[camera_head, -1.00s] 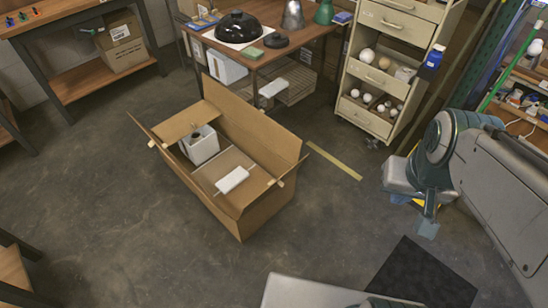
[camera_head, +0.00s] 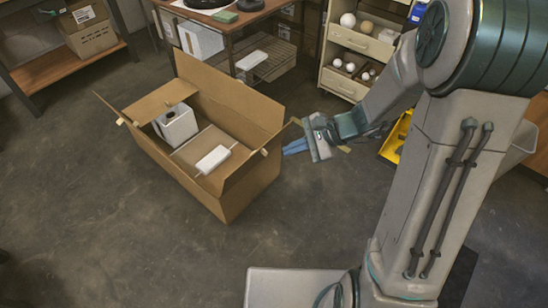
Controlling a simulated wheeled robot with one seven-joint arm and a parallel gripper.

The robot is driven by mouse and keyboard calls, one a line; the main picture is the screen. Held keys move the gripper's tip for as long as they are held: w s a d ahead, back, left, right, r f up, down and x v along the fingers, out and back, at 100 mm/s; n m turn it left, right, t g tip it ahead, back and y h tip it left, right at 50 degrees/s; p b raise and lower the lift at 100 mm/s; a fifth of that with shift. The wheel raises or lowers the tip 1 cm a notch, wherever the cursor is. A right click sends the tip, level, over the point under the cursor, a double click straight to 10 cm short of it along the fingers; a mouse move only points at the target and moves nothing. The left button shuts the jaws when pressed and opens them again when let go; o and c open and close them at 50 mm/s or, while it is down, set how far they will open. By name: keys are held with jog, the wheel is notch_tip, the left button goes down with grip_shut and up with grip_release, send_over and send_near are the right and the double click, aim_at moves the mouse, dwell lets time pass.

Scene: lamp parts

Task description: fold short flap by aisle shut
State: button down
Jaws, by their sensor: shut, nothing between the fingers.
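An open cardboard box (camera_head: 226,196) stands on the floor, its long sides running from upper left to lower right. The short flap at its near right end (camera_head: 262,152) is seen nearly edge-on, standing up and leaning outward. I cannot tell for sure that this is the aisle one. The far short flap (camera_head: 160,101) lies folded inward. The far long flap (camera_head: 232,95) stands upright. My gripper (camera_head: 287,150) is shut and empty, its blue fingers pointing left just right of the near right flap. I cannot tell if they touch.
Inside the box are a white carton (camera_head: 178,126) and a white packet (camera_head: 213,159). A wooden table (camera_head: 232,25) and a drawer cabinet (camera_head: 345,87) stand behind. A yellow object (camera_head: 394,142) is at right. The floor left and in front of the box is clear.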

jog(key=w+d+f+m+t+b, duration=0.3)
jog(key=w+f+m, duration=0.35)
jog(key=f, duration=0.65)
jog(key=w+d+f+m+t+b, duration=0.1)
jog(key=w+f+m+t+b, duration=0.45)
jog(key=f, duration=0.75)
jog(key=w+a+f+m+g+b, duration=0.1)
jog(key=w+a+f+b, duration=0.2)
jog(key=w+a, duration=0.4)
jog(key=a, duration=0.2)
jog(key=shift+w+a+g, duration=0.15)
jog(key=shift+a+g, duration=0.2)
jog(key=shift+a, duration=0.05)
jog(key=shift+r, duration=0.1)
